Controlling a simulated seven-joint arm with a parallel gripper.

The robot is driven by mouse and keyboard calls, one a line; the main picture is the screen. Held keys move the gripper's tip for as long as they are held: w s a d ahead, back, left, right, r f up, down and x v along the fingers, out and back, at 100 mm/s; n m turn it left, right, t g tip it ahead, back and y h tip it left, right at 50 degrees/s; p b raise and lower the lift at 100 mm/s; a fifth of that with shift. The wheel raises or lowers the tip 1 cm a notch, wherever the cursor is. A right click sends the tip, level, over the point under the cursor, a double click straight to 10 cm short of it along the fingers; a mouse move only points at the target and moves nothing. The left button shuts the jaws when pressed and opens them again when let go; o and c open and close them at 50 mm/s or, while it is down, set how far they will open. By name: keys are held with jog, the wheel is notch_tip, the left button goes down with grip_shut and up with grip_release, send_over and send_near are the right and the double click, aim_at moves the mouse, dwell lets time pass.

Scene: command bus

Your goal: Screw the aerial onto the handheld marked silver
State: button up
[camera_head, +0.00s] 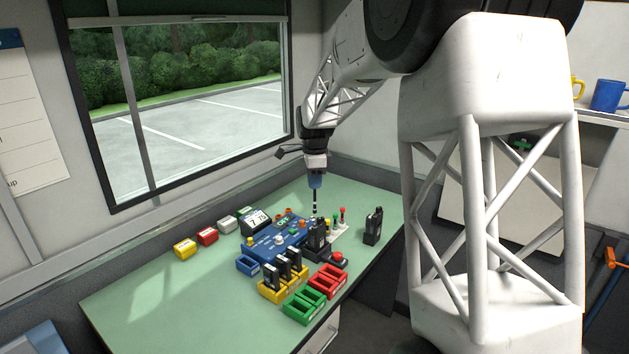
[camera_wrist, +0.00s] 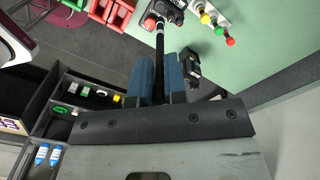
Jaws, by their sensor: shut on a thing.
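My gripper (camera_head: 315,183) has blue fingers and points down over the middle of the bench. It is shut on the aerial (camera_head: 314,204), a thin black rod with a pale band, which hangs upright below it. In the wrist view the aerial (camera_wrist: 159,50) runs out from between the blue fingers (camera_wrist: 158,78). A black handheld (camera_head: 318,234) stands in a dark holder just below the aerial. I cannot tell whether they touch. Another black handheld (camera_head: 373,226) stands alone to the right. Several more stand in the yellow tray (camera_head: 266,291). No silver mark is readable.
A white rack (camera_head: 339,231) with coloured-topped pieces is close behind the handheld. The bench's left front is clear.

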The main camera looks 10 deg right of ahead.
jog(key=shift+f, duration=0.15)
jog(key=shift+f, duration=1.7)
jog(key=shift+f, duration=0.55)
dwell(2.7)
jog(key=o, duration=1.1)
